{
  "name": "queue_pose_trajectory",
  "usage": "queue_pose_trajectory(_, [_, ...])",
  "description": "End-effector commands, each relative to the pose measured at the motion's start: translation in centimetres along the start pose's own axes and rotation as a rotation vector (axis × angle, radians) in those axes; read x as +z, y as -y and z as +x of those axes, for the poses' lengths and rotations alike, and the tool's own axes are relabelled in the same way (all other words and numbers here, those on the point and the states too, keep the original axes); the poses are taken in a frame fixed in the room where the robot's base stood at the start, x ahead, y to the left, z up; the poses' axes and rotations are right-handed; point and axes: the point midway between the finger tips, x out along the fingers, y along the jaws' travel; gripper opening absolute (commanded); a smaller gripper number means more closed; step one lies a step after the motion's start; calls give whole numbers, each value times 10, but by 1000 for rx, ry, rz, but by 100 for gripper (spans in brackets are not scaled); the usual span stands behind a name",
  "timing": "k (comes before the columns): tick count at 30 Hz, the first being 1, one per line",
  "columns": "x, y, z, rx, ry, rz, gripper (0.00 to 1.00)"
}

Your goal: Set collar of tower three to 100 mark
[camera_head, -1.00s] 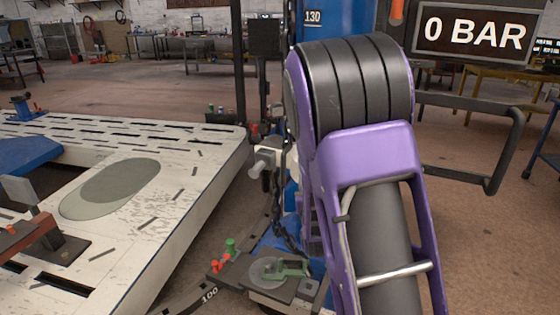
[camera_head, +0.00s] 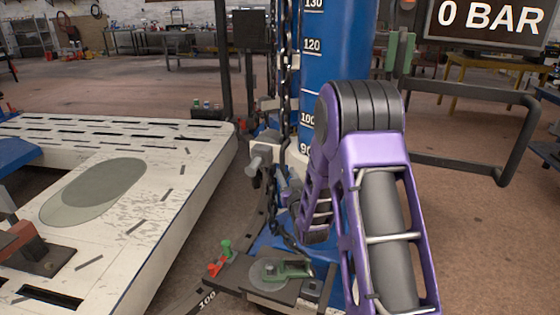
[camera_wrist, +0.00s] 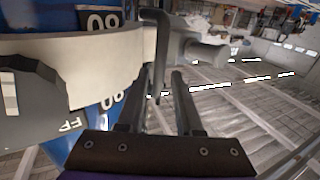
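The blue tower (camera_head: 335,50) stands upright with white marks; 130, 120, 100 and 90 show, some partly covered by my arm. In the wrist view a cream collar (camera_wrist: 98,62) wraps round the blue tower (camera_wrist: 48,18), with inverted 80 above it and 90 below. A grey bent lever (camera_wrist: 158,45) with a thick grey knob (camera_wrist: 203,54) sits at the collar's right side. My gripper (camera_wrist: 161,71) is open, its two dark fingers apart, with the lever's lower end between them. I cannot tell whether they touch it. In the head view my arm hides the gripper.
A white slotted table (camera_head: 150,245) fills the left. A dark chain (camera_head: 286,70) hangs beside the tower. A grey plate with a green clamp (camera_head: 285,270) lies low in front. A dark tube frame (camera_head: 470,168) and 0 BAR sign (camera_head: 490,18) are right.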

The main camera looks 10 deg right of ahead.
Motion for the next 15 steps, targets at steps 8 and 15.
queue_pose_trajectory(8, [0,1,57,0,-2,1,34])
queue_pose_trajectory(15, [1,0,83,0,1,1,34])
